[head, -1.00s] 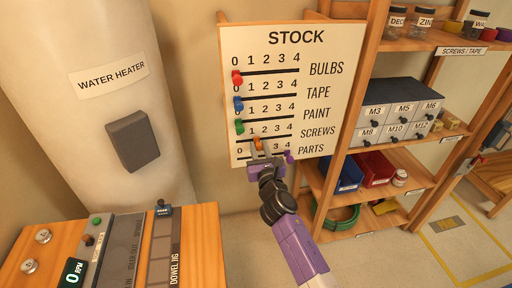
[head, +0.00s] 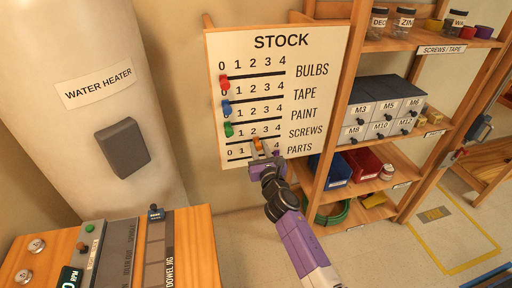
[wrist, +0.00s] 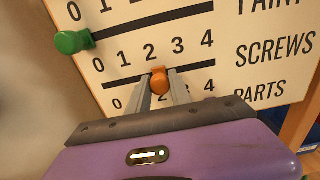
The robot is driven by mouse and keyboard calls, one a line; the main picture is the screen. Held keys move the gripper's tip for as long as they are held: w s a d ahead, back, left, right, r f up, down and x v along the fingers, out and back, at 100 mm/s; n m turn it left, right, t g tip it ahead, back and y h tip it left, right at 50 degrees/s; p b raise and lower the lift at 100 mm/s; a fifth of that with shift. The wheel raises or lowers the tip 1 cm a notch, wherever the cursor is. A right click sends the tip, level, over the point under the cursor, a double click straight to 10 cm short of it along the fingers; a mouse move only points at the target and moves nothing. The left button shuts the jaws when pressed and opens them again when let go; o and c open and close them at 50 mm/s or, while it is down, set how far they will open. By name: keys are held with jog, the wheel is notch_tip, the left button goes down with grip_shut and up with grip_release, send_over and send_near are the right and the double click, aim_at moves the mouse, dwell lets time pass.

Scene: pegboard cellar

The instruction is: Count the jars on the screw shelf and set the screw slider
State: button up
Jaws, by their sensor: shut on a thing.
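The STOCK board (head: 280,42) hangs on the wall with rows for bulbs, tape, paint, screws and parts. The orange screw slider knob (head: 257,145) sits at about 2 on the SCREWS row. It also shows in the wrist view (wrist: 160,80), between the fingertips of my gripper (wrist: 161,90), which is shut on it. The screw shelf (head: 398,44), labelled SCREWS / TAPE, holds three visible jars: one marked DEC (head: 378,23), one ZIN (head: 404,23) and one WA (head: 457,21). The top edge of the view cuts this shelf off.
The red (head: 224,83), blue (head: 226,106) and green (head: 229,129) knobs sit at 0. Tape rolls, including a red one (head: 484,32), share the shelf. A water heater (head: 75,60) and a wooden bench (head: 195,240) stand left. Drawers (head: 378,110) fill the shelf below.

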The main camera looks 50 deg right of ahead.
aim_at(264, 138)
jog(key=shift+s+d+r+p, duration=0.1)
jog(key=shift+s+d+p, duration=0.35)
jog(key=shift+d, duration=0.2)
jog(key=shift+s+d+p, duration=0.45)
jog(key=shift+d, duration=0.2)
jog(key=o, duration=1.8)
jog(key=shift+s+a, duration=0.15)
jog(key=shift+s, duration=0.1)
jog(key=v, duration=0.9)
jog(key=shift+b, duration=0.45)
